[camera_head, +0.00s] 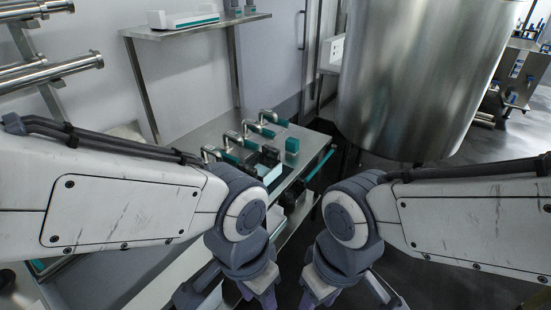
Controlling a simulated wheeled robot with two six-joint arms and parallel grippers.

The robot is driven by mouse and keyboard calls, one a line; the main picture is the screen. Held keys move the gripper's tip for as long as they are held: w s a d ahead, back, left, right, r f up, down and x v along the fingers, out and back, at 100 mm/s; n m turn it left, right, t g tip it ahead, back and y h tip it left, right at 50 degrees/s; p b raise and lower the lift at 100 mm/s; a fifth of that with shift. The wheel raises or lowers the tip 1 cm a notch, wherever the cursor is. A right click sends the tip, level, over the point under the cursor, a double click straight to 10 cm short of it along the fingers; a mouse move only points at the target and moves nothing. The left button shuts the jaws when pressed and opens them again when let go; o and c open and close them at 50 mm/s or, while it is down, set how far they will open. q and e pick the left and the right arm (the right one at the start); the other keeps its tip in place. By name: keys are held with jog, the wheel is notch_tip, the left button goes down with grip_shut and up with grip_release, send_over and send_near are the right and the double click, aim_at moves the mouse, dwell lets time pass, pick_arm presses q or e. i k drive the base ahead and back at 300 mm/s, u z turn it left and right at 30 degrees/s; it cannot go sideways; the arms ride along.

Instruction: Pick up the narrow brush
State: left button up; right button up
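I cannot single out the narrow brush with certainty. A long teal rod (321,164) sticks out along the right edge of the steel table (190,138); I cannot tell whether it is a brush handle. Several bent metal pieces with teal ends (262,130) stand in a row on the table. My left gripper (260,300) and my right gripper (313,299) hang side by side at the bottom edge, nearer to me than the table. Their fingertips are partly cut off, so their opening cannot be judged. Nothing is visibly held.
A small teal block (292,145) and an open teal-edged container (269,172) with dark items beside it are on the table. A large steel vat (425,80) stands at the right. Metal pipes (50,72) are at upper left.

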aim_at(292, 143)
jog(key=z, duration=0.5)
jog(key=i, duration=0.65)
jog(key=z, duration=0.65)
jog(key=i, duration=0.8)
jog(key=u, duration=0.4)
jog(key=i, duration=1.05)
jog(key=u, duration=0.75)
